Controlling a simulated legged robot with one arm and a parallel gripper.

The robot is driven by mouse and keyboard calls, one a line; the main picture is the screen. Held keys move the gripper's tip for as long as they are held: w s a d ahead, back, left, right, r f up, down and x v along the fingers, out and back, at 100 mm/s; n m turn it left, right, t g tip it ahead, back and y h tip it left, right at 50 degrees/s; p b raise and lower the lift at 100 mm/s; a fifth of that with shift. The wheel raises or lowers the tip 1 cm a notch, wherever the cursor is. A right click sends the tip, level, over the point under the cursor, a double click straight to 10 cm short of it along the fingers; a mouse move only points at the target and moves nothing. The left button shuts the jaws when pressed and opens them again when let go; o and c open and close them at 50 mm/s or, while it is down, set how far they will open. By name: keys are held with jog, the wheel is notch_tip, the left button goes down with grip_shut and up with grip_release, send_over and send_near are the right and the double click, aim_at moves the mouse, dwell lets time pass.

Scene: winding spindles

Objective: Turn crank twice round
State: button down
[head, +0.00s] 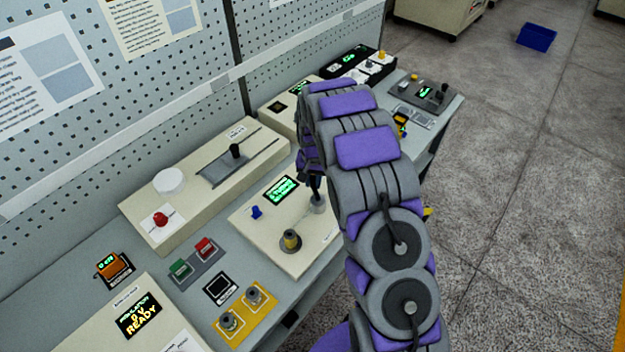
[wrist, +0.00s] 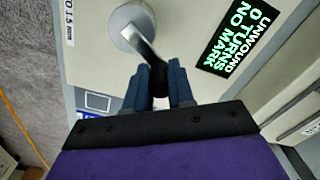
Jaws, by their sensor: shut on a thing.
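The crank (wrist: 140,42) shows in the wrist view as a grey arm running from a round pale hub (wrist: 130,22) to a dark knob. My gripper (wrist: 160,88) is shut on the crank's dark knob, with a blue finger on either side of it. In the head view my gripper (head: 315,182) reaches down to the winder box, and the pale hub (head: 318,203) stands just below it. The winder's display (wrist: 238,38) reads "UNWOUND 0 TURNS NO MARK". The same display (head: 281,190) shows in the head view, left of my gripper.
On the winder box are a yellow-and-dark spindle (head: 291,241) and a blue knob (head: 257,212). A box with a slider (head: 235,151) and a red button (head: 160,219) stands behind left. Green and red switches (head: 193,258) and a yellow plate (head: 246,313) lie in front left. Open floor lies right.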

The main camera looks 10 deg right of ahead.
jog(key=shift+w+r, duration=0.1)
jog(key=shift+w, duration=0.05)
jog(key=c, duration=1)
grip_release()
jog(key=shift+o, duration=0.2)
notch_tip(320, 180, up, 17)
jog(key=shift+p, duration=0.4)
jog(key=shift+r, duration=0.1)
